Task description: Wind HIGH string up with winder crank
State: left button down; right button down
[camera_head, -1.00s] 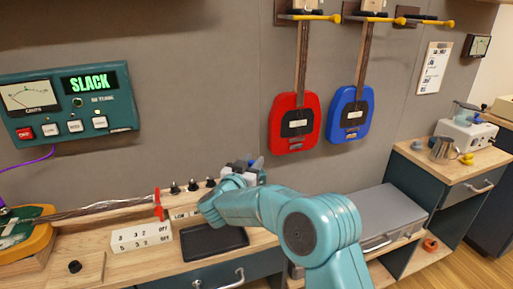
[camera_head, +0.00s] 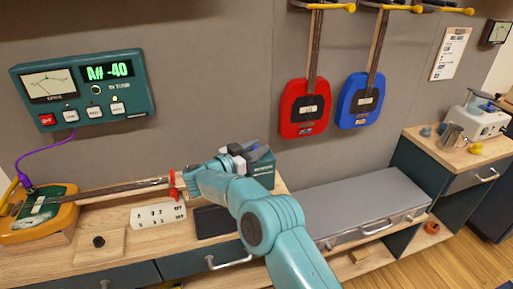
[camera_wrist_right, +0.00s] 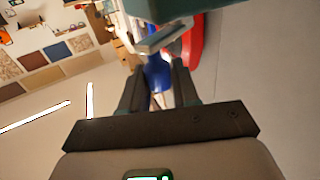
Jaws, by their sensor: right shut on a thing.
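A yellow-orange guitar (camera_head: 40,214) lies on the bench at the left. Its neck (camera_head: 120,189) runs right to the red piece (camera_head: 173,186) at its head end. The wall tuner (camera_head: 84,89) reads "A# -40" in green. My right gripper (camera_head: 238,157) is at the right of the head end, seen small and partly behind my arm. In the right wrist view its dark fingers (camera_wrist_right: 158,88) are close together, shut on what I take to be the winder crank, mostly hidden. My arm covers the string posts. My left gripper is not in view.
A dark teal box (camera_head: 262,168) stands beside the right gripper. A white label block (camera_head: 158,215) and a dark tray (camera_head: 213,222) lie in front. A grey case (camera_head: 350,208) is on the right. Red (camera_head: 304,107) and blue (camera_head: 360,100) guitars hang on the wall.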

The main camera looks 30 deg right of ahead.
jog(key=shift+r, duration=0.15)
jog(key=c, duration=1)
grip_release()
jog(key=shift+o, duration=0.2)
jog(key=s+a+b, duration=0.2)
jog(key=s+a, duration=0.1)
jog(key=a, duration=1.3)
